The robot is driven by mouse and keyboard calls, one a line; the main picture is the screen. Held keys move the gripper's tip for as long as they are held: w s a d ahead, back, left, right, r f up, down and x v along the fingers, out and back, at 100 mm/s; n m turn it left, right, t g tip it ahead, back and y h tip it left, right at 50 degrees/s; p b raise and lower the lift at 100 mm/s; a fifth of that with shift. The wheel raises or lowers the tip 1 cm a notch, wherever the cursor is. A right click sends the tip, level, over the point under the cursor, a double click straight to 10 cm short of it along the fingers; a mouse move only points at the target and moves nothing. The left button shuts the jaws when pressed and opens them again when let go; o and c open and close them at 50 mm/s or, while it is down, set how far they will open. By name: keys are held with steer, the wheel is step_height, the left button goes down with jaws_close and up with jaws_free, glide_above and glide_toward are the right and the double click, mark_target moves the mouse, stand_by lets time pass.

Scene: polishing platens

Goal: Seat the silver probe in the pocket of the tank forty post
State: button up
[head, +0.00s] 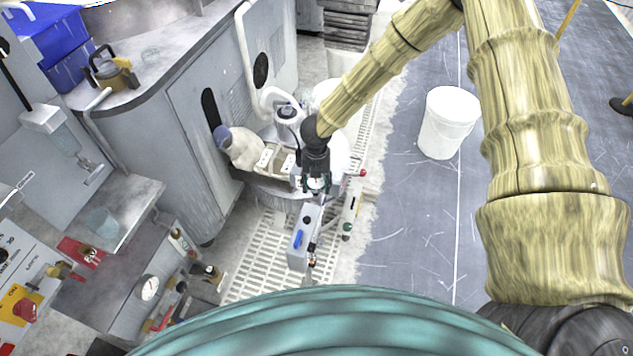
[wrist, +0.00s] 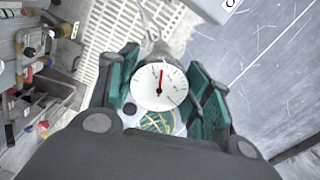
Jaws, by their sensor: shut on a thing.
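My gripper (head: 316,183) is shut on the silver probe, whose round white dial (head: 316,184) with a red needle faces up between the fingers. In the wrist view the dial (wrist: 159,86) sits between the two green-padded fingers of my gripper (wrist: 162,68). A blurred silvery part (wrist: 157,46) shows just beyond the dial. The probe's lower end is hidden. I cannot make out a tank forty label or the pocket.
A white bucket (head: 448,122) stands on the dark floor at right. Another dial gauge (head: 148,288) is at lower left. A pale slatted grating (head: 262,262) lies below. The floor right of the grating is mostly open.

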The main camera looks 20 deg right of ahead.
steer(key=shift+f, duration=0.6)
steer(key=o, duration=1.1)
step_height(320, 180, up, 12)
steer(key=shift+r, duration=0.1)
